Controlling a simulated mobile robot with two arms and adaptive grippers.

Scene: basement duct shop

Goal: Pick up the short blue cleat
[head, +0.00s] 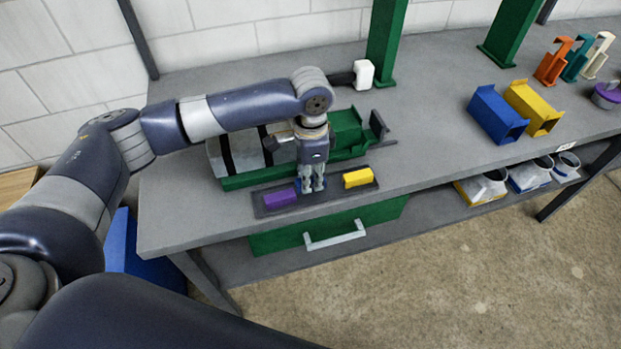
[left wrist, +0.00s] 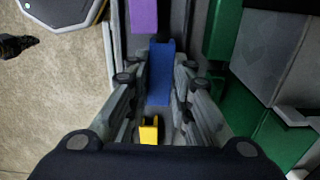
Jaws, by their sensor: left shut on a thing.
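The short blue cleat (left wrist: 160,68) lies between the fingers of my left gripper (head: 313,187) in the left wrist view. The fingers are shut on it. In the head view the fingers point straight down at the dark tray (head: 258,205) and mostly hide the cleat. A purple cleat (head: 281,197) lies on the tray to the left of the fingers and a yellow cleat (head: 357,178) to the right. Both also show in the left wrist view, purple (left wrist: 144,15) at the top and yellow (left wrist: 149,131) near the bottom. My right gripper is not in view.
A green machine (head: 347,125) stands on the grey bench (head: 175,215) just behind the tray. A white-headed mallet (head: 363,74) lies behind it. Blue (head: 497,115) and yellow (head: 535,107) duct pieces stand to the right. The bench between them and the tray is clear.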

